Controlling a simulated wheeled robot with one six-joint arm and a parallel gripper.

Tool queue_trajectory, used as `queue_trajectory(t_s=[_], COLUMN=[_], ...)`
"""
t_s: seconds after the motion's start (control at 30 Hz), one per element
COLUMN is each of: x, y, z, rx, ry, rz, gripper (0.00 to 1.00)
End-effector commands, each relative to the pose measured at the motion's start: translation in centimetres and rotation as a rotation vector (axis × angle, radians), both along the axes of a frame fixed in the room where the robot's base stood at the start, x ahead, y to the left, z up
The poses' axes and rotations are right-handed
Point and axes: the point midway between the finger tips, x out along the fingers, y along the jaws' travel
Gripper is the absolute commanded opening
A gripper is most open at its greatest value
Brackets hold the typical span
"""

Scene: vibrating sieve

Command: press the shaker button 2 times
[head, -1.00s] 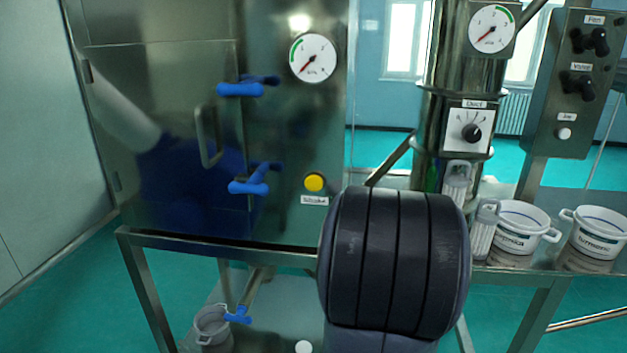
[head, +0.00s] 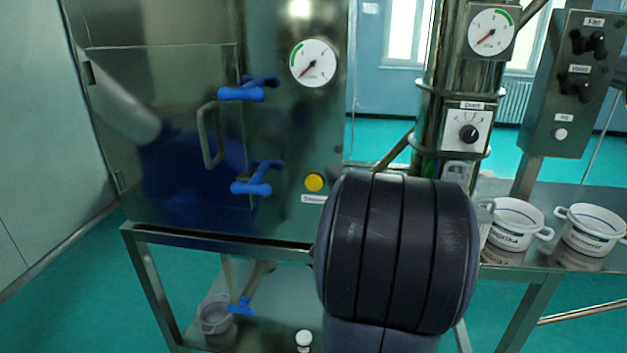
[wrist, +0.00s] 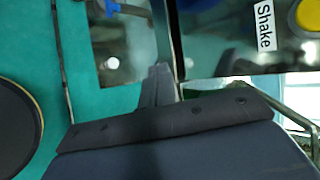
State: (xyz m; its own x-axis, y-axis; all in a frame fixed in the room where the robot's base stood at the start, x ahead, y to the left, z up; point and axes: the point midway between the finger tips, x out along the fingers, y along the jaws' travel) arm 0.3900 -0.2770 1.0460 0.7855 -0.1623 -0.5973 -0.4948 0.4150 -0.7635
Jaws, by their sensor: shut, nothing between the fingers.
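The shaker button is a round yellow button (head: 314,182) on the steel cabinet front, above a white label (head: 312,199) that my arm partly covers in the head view. In the wrist view the yellow button (wrist: 308,16) is cut by the top right corner, beside the label "Shake" (wrist: 264,25). My gripper (wrist: 158,72) shows at the wrist view's middle as dark, closed fingers. It is empty, left of and below the button in that picture, and apart from it. In the head view my arm hides the gripper.
Blue-handled latches (head: 243,93) and a door handle (head: 208,135) stick out left of the button. A gauge (head: 313,63) sits above it. A duct dial (head: 468,132), a control box (head: 569,85) and white tubs (head: 515,222) stand to the right.

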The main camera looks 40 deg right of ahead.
Motion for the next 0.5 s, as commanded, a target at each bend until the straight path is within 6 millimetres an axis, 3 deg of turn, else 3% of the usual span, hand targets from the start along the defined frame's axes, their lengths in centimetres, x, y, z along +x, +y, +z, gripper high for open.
queue_trajectory(t_s=[0.1,0.3,0.5], x=[1.6,3.2,3.6], y=[1.4,2.4,2.4], z=[3.3,8.7,11.9], rx=[0.117,0.246,0.297], ry=[-0.169,-0.431,-0.581], rz=[-0.003,-0.006,-0.011], gripper=[0.0,0.0,0.0])
